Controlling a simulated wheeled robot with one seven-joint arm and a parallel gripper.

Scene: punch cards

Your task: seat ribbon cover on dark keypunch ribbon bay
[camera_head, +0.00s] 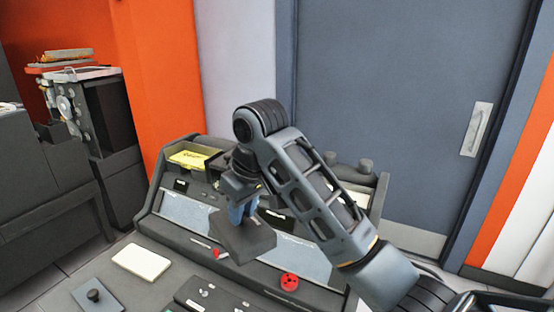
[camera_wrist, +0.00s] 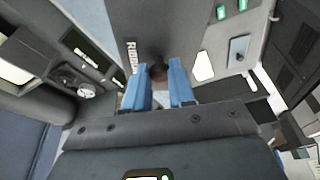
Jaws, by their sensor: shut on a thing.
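My gripper (camera_head: 242,212) has blue fingers and is shut on the ribbon cover (camera_head: 247,238), a dark grey flat plate. The cover hangs tilted above the dark keypunch (camera_head: 160,232) and is clear of its left part. In the wrist view my gripper (camera_wrist: 158,82) closes on a dark knob on the cover (camera_wrist: 190,25), whose white label is partly readable as "RIBB". A dark recess with a round, spool-like part (camera_wrist: 78,82) shows left of the cover there; I cannot tell whether it is the ribbon bay. My arm hides the middle of the keypunch top.
A yellow card stack (camera_head: 190,158) lies at the keypunch's back left. A red dial (camera_head: 289,281), a cream block (camera_head: 141,262) and a small knobbed plate (camera_head: 97,296) are in front. Another dark machine (camera_head: 92,110) stands at left. A grey door (camera_head: 400,100) is behind.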

